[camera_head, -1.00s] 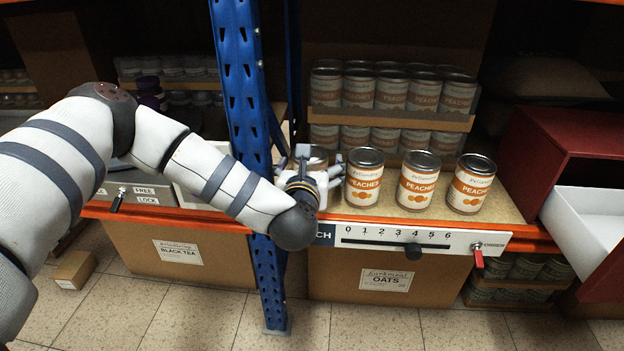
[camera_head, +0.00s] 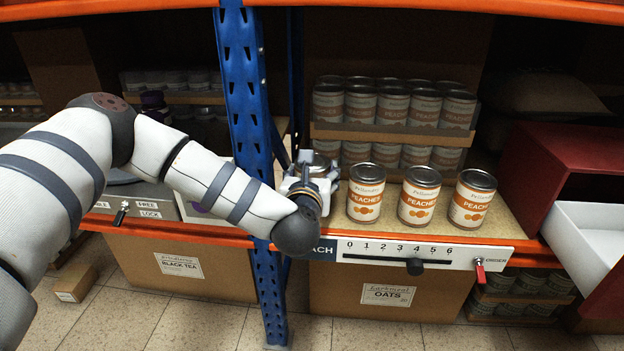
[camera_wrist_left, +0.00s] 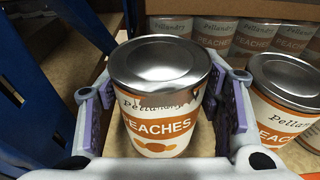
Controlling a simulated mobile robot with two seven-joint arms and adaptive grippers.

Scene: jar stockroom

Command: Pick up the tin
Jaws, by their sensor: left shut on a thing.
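A peaches tin (camera_wrist_left: 160,62) with a silver lid and a white and orange label stands upright between the purple-padded fingers of my left gripper (camera_wrist_left: 166,98) in the left wrist view. The gripper is shut on it from both sides. In the head view my left gripper (camera_head: 311,172) is at the shelf beside the blue post and hides most of that tin. Three more peaches tins stand in a row to its right: a near one (camera_head: 366,193), a middle one (camera_head: 419,195) and a far right one (camera_head: 472,200). My right gripper is not in view.
The blue post (camera_head: 245,95) stands close left of the gripper. A cardboard tray (camera_head: 390,135) of stacked tins is behind. A red box with a white drawer (camera_head: 585,225) is at the right. A slider panel (camera_head: 425,253) runs along the shelf's front edge.

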